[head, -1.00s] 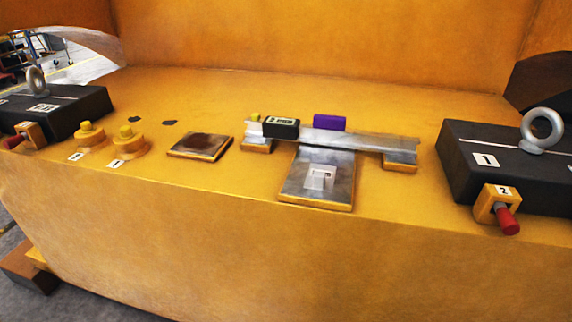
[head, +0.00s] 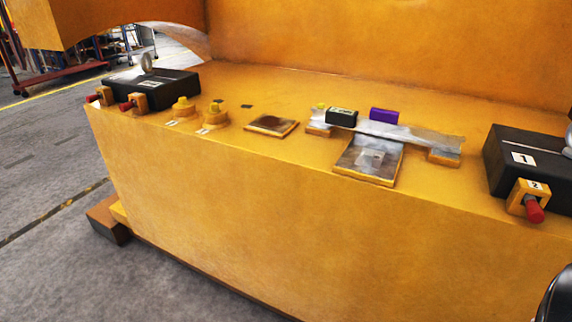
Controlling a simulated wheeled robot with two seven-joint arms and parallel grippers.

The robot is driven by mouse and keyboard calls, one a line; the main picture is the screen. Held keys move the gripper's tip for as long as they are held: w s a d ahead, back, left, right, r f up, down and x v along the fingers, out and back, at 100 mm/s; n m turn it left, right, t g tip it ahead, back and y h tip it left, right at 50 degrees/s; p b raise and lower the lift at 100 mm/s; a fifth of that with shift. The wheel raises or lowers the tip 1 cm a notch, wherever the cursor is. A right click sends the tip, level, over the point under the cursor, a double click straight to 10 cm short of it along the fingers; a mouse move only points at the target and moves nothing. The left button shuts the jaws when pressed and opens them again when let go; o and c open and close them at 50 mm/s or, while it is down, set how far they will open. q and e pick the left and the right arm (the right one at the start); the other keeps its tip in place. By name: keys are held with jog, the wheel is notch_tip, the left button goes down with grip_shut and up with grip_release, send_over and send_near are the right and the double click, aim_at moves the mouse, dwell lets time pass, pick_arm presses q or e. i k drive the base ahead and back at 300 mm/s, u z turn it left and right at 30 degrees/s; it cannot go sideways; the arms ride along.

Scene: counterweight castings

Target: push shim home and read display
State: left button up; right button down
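A metal bar (head: 420,135) lies across yellow pads on the yellow ledge. A black box with a small pale display (head: 341,111) sits at its left end; the reading is too small to make out. A purple block (head: 384,115) stands just behind the bar. A metal plate on a yellow base (head: 354,164) lies in front of and under the bar, with a small clear or pale piece (head: 371,158) on it, possibly the shim. I cannot tell whether that piece touches the bar. Neither gripper's fingers show.
Black weights stand at left (head: 170,82) and right (head: 506,163), with red-handled pins at their fronts. Two yellow knobs (head: 183,107) (head: 214,117) and a dark square plate (head: 271,125) lie between. A black rounded part of mine enters at lower right. Floor is open at left.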

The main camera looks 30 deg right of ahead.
aim_at(372, 158)
jog(key=u, duration=0.4)
jog(key=i, duration=1.2)
jog(key=z, duration=1.9)
